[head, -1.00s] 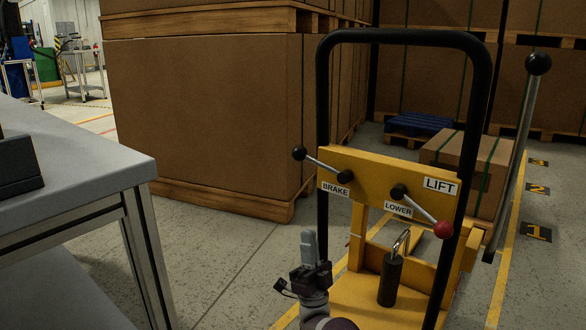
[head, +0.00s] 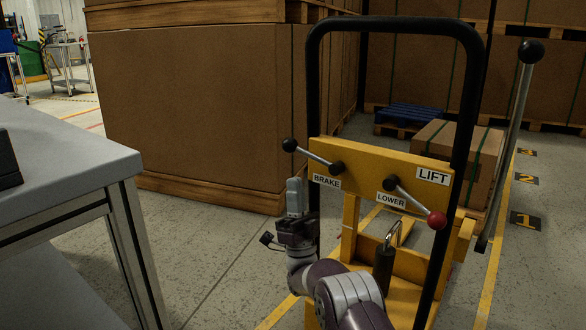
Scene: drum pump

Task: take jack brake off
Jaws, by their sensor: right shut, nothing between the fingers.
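The yellow jack (head: 375,168) stands in front of me with a black tubular handle frame (head: 313,90). Its brake lever (head: 315,154) is a thin metal rod with a black knob (head: 289,145) at its upper left end, above the BRAKE label. The lever slopes down to the right to its black pivot. My right gripper (head: 294,184) points upward just below the knob and left of the panel. Its fingers are together and empty, and a gap shows between fingertips and knob. My left gripper is not in view.
The LOWER lever (head: 413,203) with a red knob sits right of the brake lever. A tall lift lever (head: 512,130) rises at the right. A grey table (head: 75,170) stands at the left. Large boxes on pallets (head: 190,105) fill the background. Floor between table and jack is clear.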

